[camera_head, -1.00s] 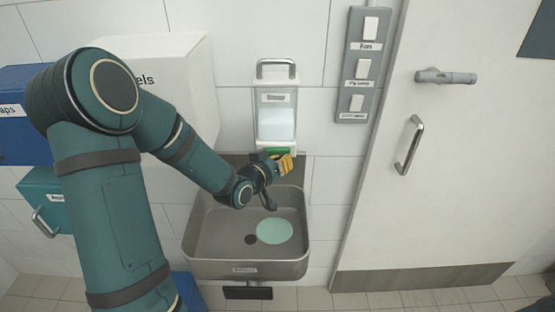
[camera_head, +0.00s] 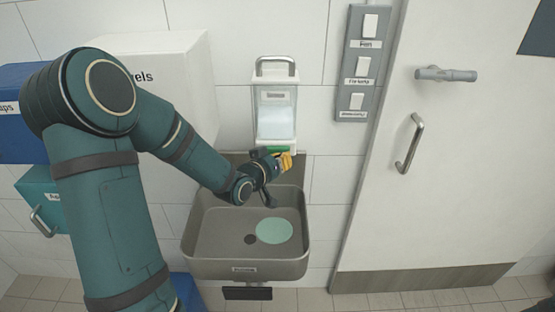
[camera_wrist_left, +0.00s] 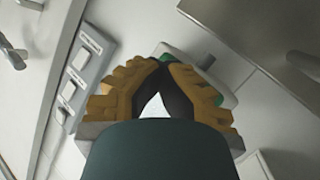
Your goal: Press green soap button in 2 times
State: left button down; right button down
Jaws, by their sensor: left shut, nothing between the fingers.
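The soap dispenser (camera_head: 275,122) is a white box with a clear window, mounted on the wall above the sink. Its green soap button (camera_head: 277,150) is at its bottom front, partly hidden by my gripper. My left gripper (camera_head: 286,162) has yellow fingers and is at the button, just below and in front of it; I cannot tell whether it touches. My right gripper is not in view.
A metal sink (camera_head: 213,235) is below the dispenser, with a pale green round patch (camera_head: 275,231) in its basin. A switch panel (camera_head: 357,65) and a door (camera_head: 440,150) are to the right. A white towel box (camera_head: 185,65) is at the left.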

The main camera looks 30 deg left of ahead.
pick_arm(q)
jog(key=shift+a+r, duration=0.2)
jog(key=shift+a, duration=0.1)
jog(key=s+d, duration=0.1)
jog(key=s+d+b, duration=0.1)
jog(key=s, duration=0.1)
jog(key=s+d, duration=0.1)
jog(key=shift+s+d+f+b, duration=0.1)
jog(key=shift+s+f+b, duration=0.15)
jog(key=shift+s+b, duration=0.1)
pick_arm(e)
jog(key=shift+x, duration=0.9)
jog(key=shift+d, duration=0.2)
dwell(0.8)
